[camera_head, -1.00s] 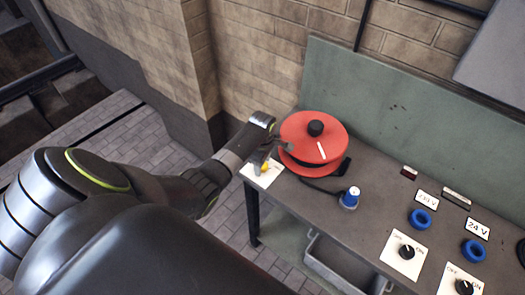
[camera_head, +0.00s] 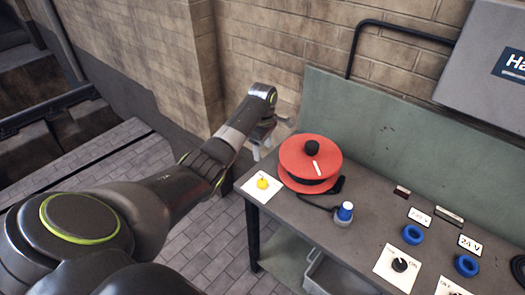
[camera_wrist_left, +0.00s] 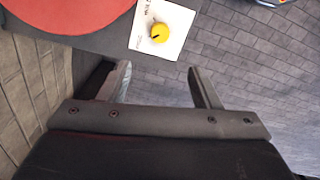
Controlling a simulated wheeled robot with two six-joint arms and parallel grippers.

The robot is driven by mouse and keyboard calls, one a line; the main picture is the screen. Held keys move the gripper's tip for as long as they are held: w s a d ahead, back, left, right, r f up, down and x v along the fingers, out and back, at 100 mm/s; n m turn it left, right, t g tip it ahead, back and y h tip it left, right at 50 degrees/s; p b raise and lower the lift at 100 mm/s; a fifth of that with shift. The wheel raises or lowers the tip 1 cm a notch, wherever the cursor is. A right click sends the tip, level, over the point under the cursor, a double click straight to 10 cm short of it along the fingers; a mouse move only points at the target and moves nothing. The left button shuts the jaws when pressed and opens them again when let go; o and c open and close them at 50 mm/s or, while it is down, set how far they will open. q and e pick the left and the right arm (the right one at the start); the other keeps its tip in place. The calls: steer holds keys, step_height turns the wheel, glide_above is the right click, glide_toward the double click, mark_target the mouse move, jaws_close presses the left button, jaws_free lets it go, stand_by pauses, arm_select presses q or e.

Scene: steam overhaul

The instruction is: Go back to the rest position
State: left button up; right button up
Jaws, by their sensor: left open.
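My left gripper (camera_head: 263,143) is beyond the left end of the workbench (camera_head: 350,252), beside the brick wall. It is apart from the bench. In the left wrist view the left gripper (camera_wrist_left: 160,85) has its two fingers spread, with nothing between them but paving below. A yellow knob (camera_head: 263,183) on a white plate is at the bench's near left corner; it also shows ahead of the fingers in the left wrist view (camera_wrist_left: 159,33). My right gripper is not in view.
A red cable reel (camera_head: 310,160) stands on the bench close to the left gripper. A blue-capped plug (camera_head: 345,212), blue sockets (camera_head: 412,235) and a dark switch knob (camera_head: 399,264) are further right. Open paved floor (camera_head: 200,240) lies left of the bench.

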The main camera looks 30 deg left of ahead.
arm_select(q)
steer(key=shift+a+r, duration=0.15)
steer(key=shift+r, duration=0.15)
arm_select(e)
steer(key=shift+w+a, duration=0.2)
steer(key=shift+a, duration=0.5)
